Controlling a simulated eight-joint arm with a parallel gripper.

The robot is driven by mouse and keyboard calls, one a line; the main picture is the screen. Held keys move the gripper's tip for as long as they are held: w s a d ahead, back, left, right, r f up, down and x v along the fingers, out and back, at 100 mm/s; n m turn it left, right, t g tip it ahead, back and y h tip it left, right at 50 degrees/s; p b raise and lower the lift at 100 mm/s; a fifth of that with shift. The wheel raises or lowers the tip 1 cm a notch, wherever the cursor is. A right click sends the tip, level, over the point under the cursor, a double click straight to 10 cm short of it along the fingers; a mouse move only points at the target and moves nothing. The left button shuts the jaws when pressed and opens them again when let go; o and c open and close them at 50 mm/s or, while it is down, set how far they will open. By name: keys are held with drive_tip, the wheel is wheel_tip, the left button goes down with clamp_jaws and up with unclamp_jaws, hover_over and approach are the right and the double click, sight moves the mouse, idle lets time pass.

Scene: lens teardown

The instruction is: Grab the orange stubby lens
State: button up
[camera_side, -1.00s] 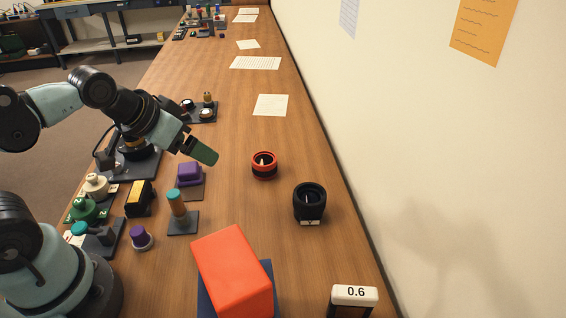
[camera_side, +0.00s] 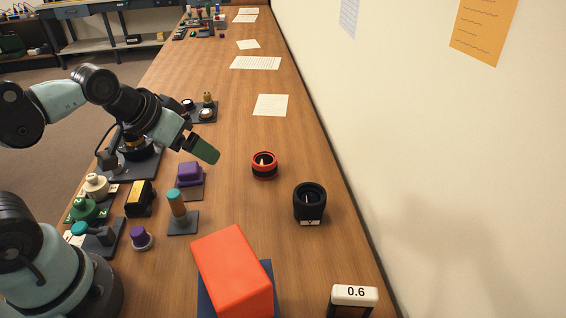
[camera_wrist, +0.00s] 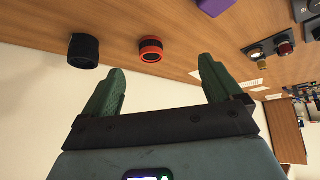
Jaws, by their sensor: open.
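The orange stubby lens (camera_side: 264,165) stands on the wooden bench, a short ring of orange and black with a dark opening. It also shows in the wrist view (camera_wrist: 151,50), beyond the fingertips and between them. My gripper (camera_side: 207,152) is above the bench, to the left of the lens and apart from it. In the wrist view my gripper (camera_wrist: 161,72) has its two green fingers spread wide with nothing between them. A taller black lens (camera_side: 309,202) stands to the right and nearer; the wrist view shows it too (camera_wrist: 83,50).
A purple block (camera_side: 190,174), a teal-topped peg (camera_side: 177,205) and several knobs crowd the left side. A large red block (camera_side: 233,270) and a 0.6 label block (camera_side: 354,295) are at the front. A wall runs along the right. Bench around the orange lens is clear.

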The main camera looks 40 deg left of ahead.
drive_tip(key=n, duration=0.1)
drive_tip(key=n+g+h, duration=0.2)
drive_tip(key=n+h, duration=0.9)
drive_tip(key=n, duration=1)
approach(261, 158)
drive_tip(key=x, duration=0.6)
drive_tip(key=shift+s+a+f, duration=0.1)
drive_tip(key=shift+s+f, duration=0.1)
drive_tip(key=shift+s, duration=0.05)
drive_tip(key=shift+w+x, duration=0.1)
drive_tip(key=shift+x, duration=1.2)
drive_tip(key=shift+w+x, duration=0.15)
drive_tip(key=shift+x, duration=1.1)
drive_tip(key=shift+r, duration=0.2)
drive_tip(key=c, duration=1.2)
drive_tip(key=shift+o, duration=0.2)
